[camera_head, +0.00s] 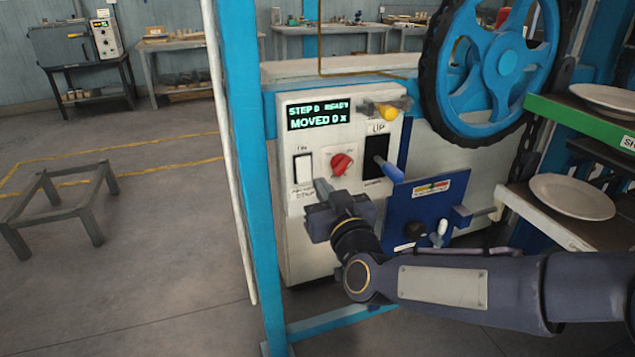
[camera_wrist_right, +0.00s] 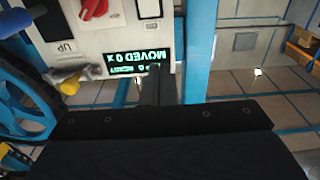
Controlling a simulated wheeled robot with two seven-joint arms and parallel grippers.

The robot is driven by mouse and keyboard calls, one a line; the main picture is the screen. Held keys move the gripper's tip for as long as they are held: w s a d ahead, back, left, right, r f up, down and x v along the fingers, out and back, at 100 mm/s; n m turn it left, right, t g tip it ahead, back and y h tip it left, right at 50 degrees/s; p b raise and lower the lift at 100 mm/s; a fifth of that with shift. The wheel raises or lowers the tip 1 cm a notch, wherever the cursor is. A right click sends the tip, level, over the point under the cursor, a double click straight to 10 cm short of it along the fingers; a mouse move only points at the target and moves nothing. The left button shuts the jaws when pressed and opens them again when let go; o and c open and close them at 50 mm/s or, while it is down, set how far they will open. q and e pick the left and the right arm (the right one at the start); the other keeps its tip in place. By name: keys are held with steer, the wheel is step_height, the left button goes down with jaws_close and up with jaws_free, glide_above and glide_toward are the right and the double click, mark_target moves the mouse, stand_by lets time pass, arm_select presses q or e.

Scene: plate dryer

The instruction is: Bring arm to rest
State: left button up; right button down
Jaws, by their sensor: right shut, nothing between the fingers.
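My right arm comes in from the right in the head view and reaches to the front of the white control panel (camera_head: 315,132). In the right wrist view the shut fingers (camera_wrist_right: 160,86) point toward the panel beside the lit display (camera_wrist_right: 138,62). The display in the head view (camera_head: 318,114) reads "MOVED 0 x". My left gripper is not in view.
A blue lever (camera_head: 388,168) and a yellow knob (camera_head: 387,112) stick out of the panel. A blue post (camera_head: 251,150) stands left of it. A large blue handwheel (camera_head: 503,60) and racks with white plates (camera_head: 571,196) are at the right. The left floor is mostly clear around a low frame (camera_head: 62,206).

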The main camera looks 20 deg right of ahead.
steer(key=shift+s, duration=0.1)
stand_by(0.4)
steer(key=s+d+f+m+g+y, duration=0.1)
steer(key=s+f+g+y, duration=0.1)
steer(key=s+f+g, duration=0.85)
steer(key=s+d+f+m+g+y, duration=0.1)
steer(key=s+d+f+g, duration=0.3)
steer(key=s, duration=1.2)
step_height(320, 180, up, 14)
steer(key=a+t+p, duration=0.1)
steer(key=a+p, duration=0.1)
steer(key=p, duration=1.3)
steer(key=shift+s+a, duration=0.2)
steer(key=shift+a, duration=0.05)
steer(key=shift+f, duration=0.15)
